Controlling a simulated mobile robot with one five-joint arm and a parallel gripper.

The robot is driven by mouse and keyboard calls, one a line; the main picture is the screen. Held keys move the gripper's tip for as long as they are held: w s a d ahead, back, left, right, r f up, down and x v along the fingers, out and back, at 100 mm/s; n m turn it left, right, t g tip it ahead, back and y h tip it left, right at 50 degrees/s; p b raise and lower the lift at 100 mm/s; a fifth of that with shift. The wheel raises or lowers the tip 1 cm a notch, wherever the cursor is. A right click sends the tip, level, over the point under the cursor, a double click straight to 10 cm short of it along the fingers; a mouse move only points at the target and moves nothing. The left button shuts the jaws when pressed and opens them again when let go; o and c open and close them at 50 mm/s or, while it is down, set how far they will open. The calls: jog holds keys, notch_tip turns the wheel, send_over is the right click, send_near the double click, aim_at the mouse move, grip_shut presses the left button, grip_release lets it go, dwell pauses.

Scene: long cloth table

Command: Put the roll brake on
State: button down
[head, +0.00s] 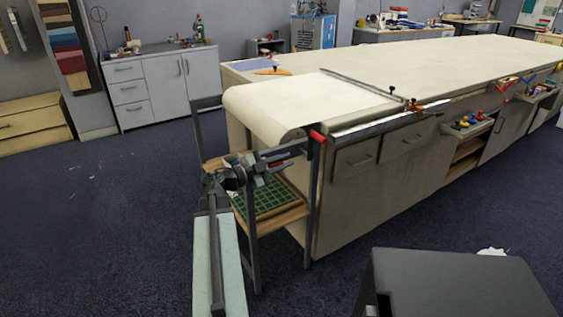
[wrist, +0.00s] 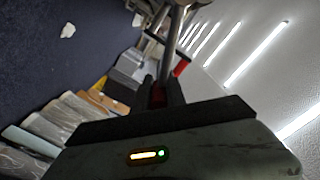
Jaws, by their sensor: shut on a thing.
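The cloth roll (head: 262,112) hangs over the near end of the long table, held on a dark stand. A red piece (head: 317,136) shows at the right end of the roll; I cannot tell whether it is part of the brake. My gripper (head: 260,168) is beside the stand, just below the roll. In the wrist view my gripper (wrist: 166,92) is shut on a dark red grip (wrist: 158,96), which seems to be the brake lever's handle. A grey metal rod (wrist: 176,38) runs up from there. The lever is mostly hidden in the head view.
The long table (head: 440,68) fills the right side, with a metal rail (head: 385,122) along its edge. A green grid crate (head: 268,198) sits on the stand's low shelf. A dark box-like surface (head: 455,285) is at the front right. Open carpet lies to the left.

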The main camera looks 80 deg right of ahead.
jog(key=shift+f, duration=0.35)
dwell(0.3)
jog(key=c, duration=1.4)
grip_release()
jog(key=shift+o, duration=0.2)
jog(key=shift+w, duration=0.1)
jog(key=v, duration=0.7)
jog(key=shift+w+a, duration=0.25)
jog(key=shift+a, duration=0.05)
